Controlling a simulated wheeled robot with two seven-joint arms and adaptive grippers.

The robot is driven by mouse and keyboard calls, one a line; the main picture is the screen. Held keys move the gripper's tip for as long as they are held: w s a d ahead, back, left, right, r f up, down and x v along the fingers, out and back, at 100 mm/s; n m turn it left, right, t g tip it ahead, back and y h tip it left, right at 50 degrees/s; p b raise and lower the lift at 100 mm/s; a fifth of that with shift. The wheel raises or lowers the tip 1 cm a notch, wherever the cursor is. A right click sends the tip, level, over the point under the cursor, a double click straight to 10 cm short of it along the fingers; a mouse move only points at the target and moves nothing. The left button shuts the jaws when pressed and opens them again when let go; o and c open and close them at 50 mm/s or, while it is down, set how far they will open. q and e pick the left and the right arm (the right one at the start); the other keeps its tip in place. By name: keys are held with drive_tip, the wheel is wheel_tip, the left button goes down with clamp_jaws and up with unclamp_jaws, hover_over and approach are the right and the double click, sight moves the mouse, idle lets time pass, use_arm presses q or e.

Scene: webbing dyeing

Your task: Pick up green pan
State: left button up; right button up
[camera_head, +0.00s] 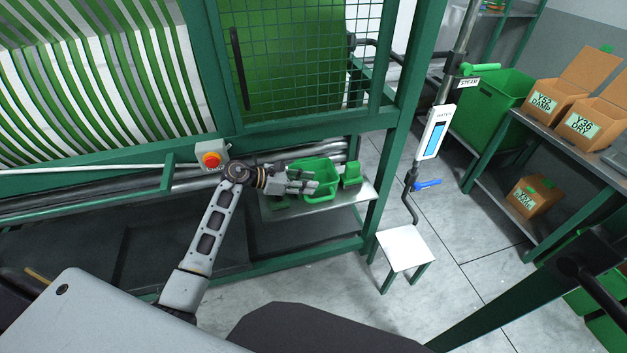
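A green pan (325,190), an open box-like container, stands on a small metal shelf (345,198) under the green machine frame. My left gripper (312,180) reaches in from the left at the pan's left side, and its fingers overlap the pan's near left part in the camera_head view. The two fingers look spread with a gap between them. I cannot tell whether they touch the pan. Part of the pan is hidden behind the fingers. My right gripper is not in view.
A smaller green piece (351,174) sits on the shelf right of the pan. A red button box (211,159) is above my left forearm. A water gauge (434,132), blue valve lever (428,184) and white stool (404,248) stand to the right. The floor between is clear.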

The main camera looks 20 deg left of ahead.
sight(320, 185)
use_arm(q)
drive_tip(key=shift+w+d+f+p, duration=0.2)
drive_tip(key=shift+d+p, duration=0.1)
drive_tip(key=shift+d, duration=0.3)
drive_tip(key=shift+w+d+f+p, duration=0.2)
drive_tip(key=shift+d+p, duration=0.05)
drive_tip(key=shift+d, duration=0.35)
drive_tip(key=shift+x, duration=1.1)
drive_tip(key=shift+f, duration=0.1)
clamp_jaws()
